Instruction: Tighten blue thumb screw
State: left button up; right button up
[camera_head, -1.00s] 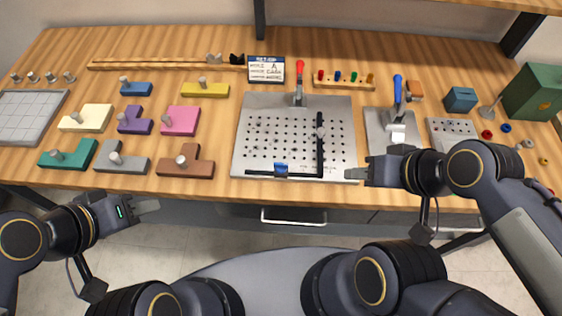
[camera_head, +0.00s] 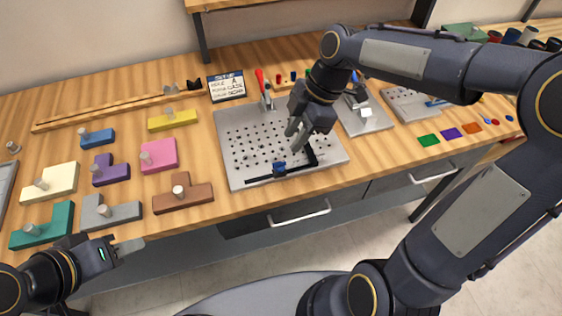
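The blue thumb screw (camera_head: 279,168) sits on the front bar of the black L-shaped fence (camera_head: 311,157), on the perforated metal plate (camera_head: 235,143). My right gripper (camera_head: 297,136) hangs over the plate with its fingers pointing down, a little above and to the right of the blue screw in the picture. Two finger ends show apart, with nothing visible between them. The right arm hides part of the plate's right side. My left gripper (camera_head: 130,247) is off the table's front edge at lower left, away from the screw; its opening is not clear.
A red-handled clamp (camera_head: 261,82) stands at the plate's back edge, beside a label card (camera_head: 227,87). Coloured blocks with grey knobs, such as the brown one (camera_head: 190,198), lie left of the plate. Another metal fixture (camera_head: 372,118) stands to the right, behind my arm.

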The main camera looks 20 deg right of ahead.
aim_at(280, 162)
jog(key=x, duration=0.7)
jog(key=shift+a+f, duration=0.1)
jog(key=shift+f, duration=0.1)
grip_shut()
